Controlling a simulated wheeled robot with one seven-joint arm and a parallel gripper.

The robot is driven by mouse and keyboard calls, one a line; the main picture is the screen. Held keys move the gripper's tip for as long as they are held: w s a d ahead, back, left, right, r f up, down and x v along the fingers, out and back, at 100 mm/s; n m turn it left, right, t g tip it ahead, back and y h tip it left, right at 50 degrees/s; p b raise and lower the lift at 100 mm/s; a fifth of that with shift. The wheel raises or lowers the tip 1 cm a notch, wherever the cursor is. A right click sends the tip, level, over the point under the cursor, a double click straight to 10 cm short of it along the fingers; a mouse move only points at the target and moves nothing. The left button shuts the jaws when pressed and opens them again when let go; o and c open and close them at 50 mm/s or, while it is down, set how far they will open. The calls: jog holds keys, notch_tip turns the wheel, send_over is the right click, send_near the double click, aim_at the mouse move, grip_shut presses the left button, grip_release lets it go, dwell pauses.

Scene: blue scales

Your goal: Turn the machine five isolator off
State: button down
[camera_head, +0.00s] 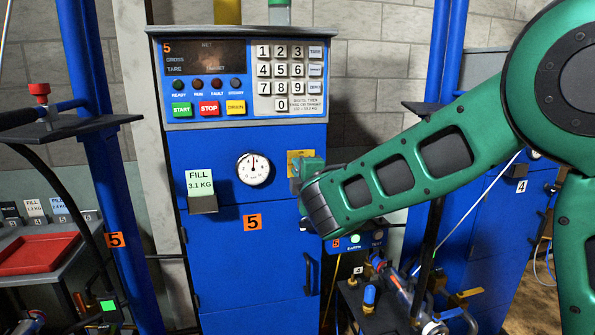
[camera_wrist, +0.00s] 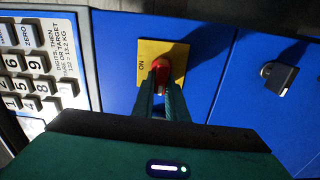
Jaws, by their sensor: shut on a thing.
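Machine five is a blue cabinet (camera_head: 225,265) with an orange 5 label. Its isolator has a red knob (camera_wrist: 164,68) on a yellow plate (camera_wrist: 150,50); the word ON shows on the plate beside the knob. In the head view the plate (camera_head: 294,155) shows only in part, and my gripper (camera_head: 297,178) and arm hide the knob. In the wrist view my gripper (camera_wrist: 161,88) has its two green fingers shut on the red knob, one on each side. The fingertips partly cover the knob.
Above is a control panel with a dark display (camera_head: 205,57) and a keypad (camera_head: 281,72). A dial gauge (camera_head: 254,169) and a FILL 3.1 KG card (camera_head: 199,183) are left of the isolator. A dark latch-like fitting (camera_wrist: 279,77) protrudes nearby. Pipework (camera_head: 405,295) stands at lower right.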

jog(key=shift+s+a+f+n, duration=0.1)
jog(key=shift+f+n, duration=0.2)
jog(key=shift+f, duration=0.05)
dwell(0.3)
jog(key=c, duration=1.8)
grip_release()
jog(key=shift+o, duration=0.2)
jog(key=shift+r, duration=0.15)
jog(key=shift+s, duration=0.25)
jog(key=v, duration=1)
jog(key=shift+d, duration=0.25)
